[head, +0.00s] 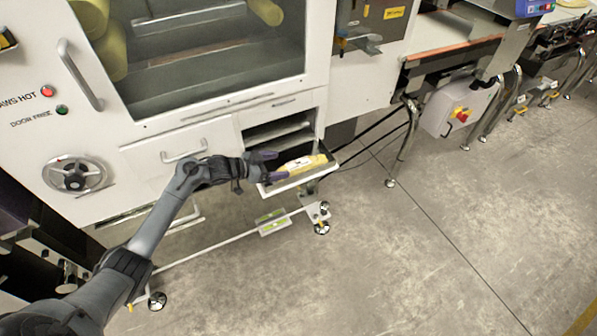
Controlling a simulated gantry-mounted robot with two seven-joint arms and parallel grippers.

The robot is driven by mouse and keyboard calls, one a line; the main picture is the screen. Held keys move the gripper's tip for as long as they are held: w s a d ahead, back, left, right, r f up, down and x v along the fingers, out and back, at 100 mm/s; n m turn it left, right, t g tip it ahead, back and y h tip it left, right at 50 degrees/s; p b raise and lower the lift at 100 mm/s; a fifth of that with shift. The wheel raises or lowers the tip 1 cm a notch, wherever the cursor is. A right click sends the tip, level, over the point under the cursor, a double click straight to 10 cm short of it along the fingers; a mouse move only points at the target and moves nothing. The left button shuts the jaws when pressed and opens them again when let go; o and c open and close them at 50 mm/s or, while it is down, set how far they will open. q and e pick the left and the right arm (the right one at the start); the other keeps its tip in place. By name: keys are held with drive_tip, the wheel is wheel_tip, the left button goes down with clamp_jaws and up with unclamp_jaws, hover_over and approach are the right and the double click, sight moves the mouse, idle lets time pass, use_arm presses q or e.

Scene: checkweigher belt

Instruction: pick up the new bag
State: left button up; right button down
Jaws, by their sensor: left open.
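A yellow bag with a pale label (304,164) lies in a small open tray (301,178) that juts from the front of the white machine. My left gripper (271,166) is open at the left end of the tray. Its purple fingertips are apart, one behind and one in front of the bag's left end. I cannot tell whether they touch the bag. My right gripper is not in view.
The white machine (215,135) has a window, a handwheel (75,175) and drawer handles. A low frame rail with feet (322,222) runs below the tray. A conveyor (455,50) with a control box (460,108) stands to the right. The floor (400,260) in front is clear.

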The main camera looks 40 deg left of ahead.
sight(297, 164)
use_arm(q)
drive_tip(key=shift+w+d+f, duration=0.25)
drive_tip(key=shift+w+f, duration=0.05)
drive_tip(key=shift+w, duration=0.2)
drive_tip(key=shift+w+d+f+b, duration=0.3)
drive_tip(key=shift+w+b, duration=0.2)
drive_tip(key=shift+b, duration=0.05)
drive_tip(key=b+x, duration=0.1)
drive_tip(key=x, duration=0.2)
drive_tip(key=shift+d+b, duration=0.1)
drive_tip(key=shift+b, duration=0.3)
drive_tip(key=shift+w+d+f, duration=0.1)
drive_tip(key=shift+w+d, duration=0.1)
drive_tip(key=shift+w, duration=0.25)
drive_tip(key=shift+s, duration=0.1)
drive_tip(key=shift+c, duration=0.6)
drive_tip(key=c, duration=1.2)
